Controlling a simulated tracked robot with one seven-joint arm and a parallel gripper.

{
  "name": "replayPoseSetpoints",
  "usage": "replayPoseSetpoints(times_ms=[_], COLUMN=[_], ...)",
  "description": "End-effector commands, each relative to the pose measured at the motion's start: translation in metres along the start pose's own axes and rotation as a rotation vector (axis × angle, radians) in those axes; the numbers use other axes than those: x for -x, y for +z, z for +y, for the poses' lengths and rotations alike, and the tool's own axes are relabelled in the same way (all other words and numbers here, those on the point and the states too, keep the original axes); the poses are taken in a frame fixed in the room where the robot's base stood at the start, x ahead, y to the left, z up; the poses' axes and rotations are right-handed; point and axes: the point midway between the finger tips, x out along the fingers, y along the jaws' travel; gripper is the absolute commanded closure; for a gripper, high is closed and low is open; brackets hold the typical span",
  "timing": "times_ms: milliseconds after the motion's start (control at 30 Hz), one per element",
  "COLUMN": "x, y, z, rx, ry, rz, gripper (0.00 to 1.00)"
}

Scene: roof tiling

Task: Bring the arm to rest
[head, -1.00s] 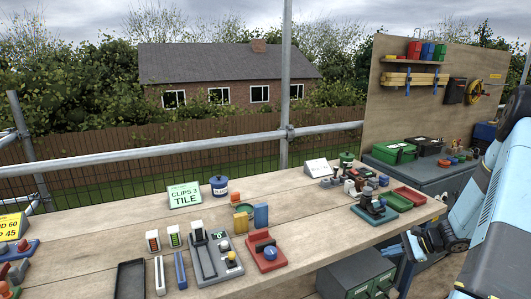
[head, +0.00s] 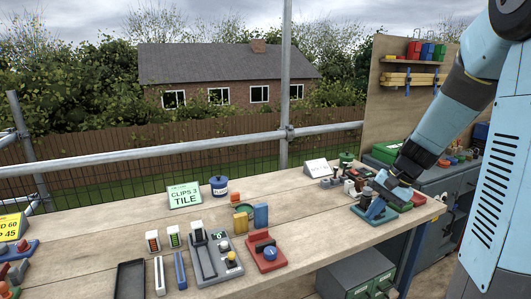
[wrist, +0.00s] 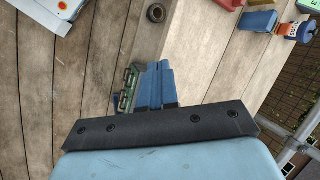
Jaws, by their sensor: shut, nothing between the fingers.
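My light blue arm (head: 452,118) comes down from the upper right in the head view. In the wrist view the two blue fingers of my gripper (wrist: 156,72) lie side by side, shut and empty. A green part (wrist: 129,85) shows just left of the fingers, partly hidden by them.
The bench (head: 330,240) carries a green "CLIPS 3 TILE" sign (head: 185,195), a blue pot (head: 219,185), a red block (head: 266,252) and a grey panel (head: 208,262). A green tray (head: 399,197) and red tray lie near my gripper. A scaffold rail (head: 180,150) runs behind.

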Motion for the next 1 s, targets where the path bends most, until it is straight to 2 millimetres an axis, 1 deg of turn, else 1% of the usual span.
replayPoseSetpoints(times_ms=[33, 200, 433, 633, 800, 1000], x=[0.008, 0.03, 0.056, 0.078, 0.094, 0.109], y=[0.012, 0.047, 0.093, 0.131, 0.161, 0.191], z=[-0.006, -0.015, -0.022, -0.02, -0.015, -0.005], rx=[0.039, 0.152, 0.297, 0.419, 0.518, 0.619], ry=[0.019, 0.082, 0.155, 0.208, 0.245, 0.275], rz=[0.022, 0.086, 0.179, 0.269, 0.35, 0.441], gripper=[1.0, 1.0, 1.0, 1.0, 1.0, 1.0])
